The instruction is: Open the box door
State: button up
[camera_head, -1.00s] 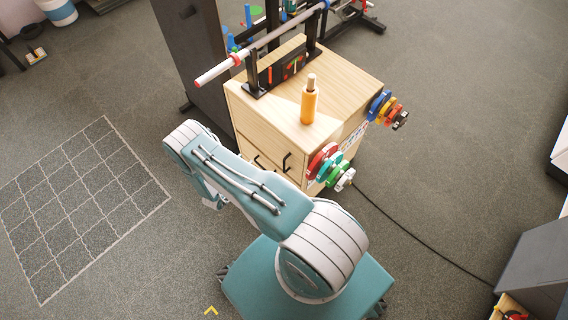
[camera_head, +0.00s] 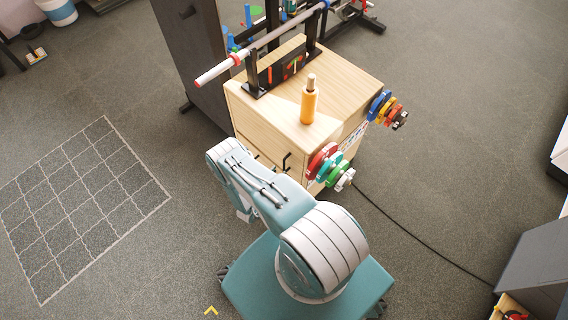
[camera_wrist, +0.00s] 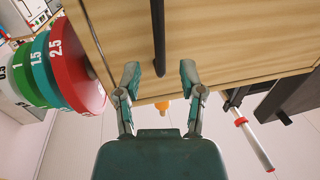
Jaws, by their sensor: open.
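The light wooden box (camera_head: 270,119) stands on the floor ahead of my arm. A black handle (camera_head: 286,161) shows on its front, partly behind my arm. In the wrist view, the wooden front panel (camera_wrist: 225,45) fills the upper part, and a long black handle (camera_wrist: 158,38) runs down it. My gripper (camera_wrist: 160,75) is open and empty, its two fingers on either side of the handle's lower end. Neither finger clearly touches the handle, and the depth gap is hard to tell. In the head view my gripper is hidden behind my arm.
Coloured weight plates (camera_head: 328,164) stick out from the box's side, close to my arm; they also show in the wrist view (camera_wrist: 72,65). An orange bottle (camera_head: 309,105) and a black rack with a bar (camera_head: 262,52) stand on top.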

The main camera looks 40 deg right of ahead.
aim_at(284, 163)
jog(key=shift+x, duration=2.4)
jog(key=shift+c, duration=0.3)
grip_shut()
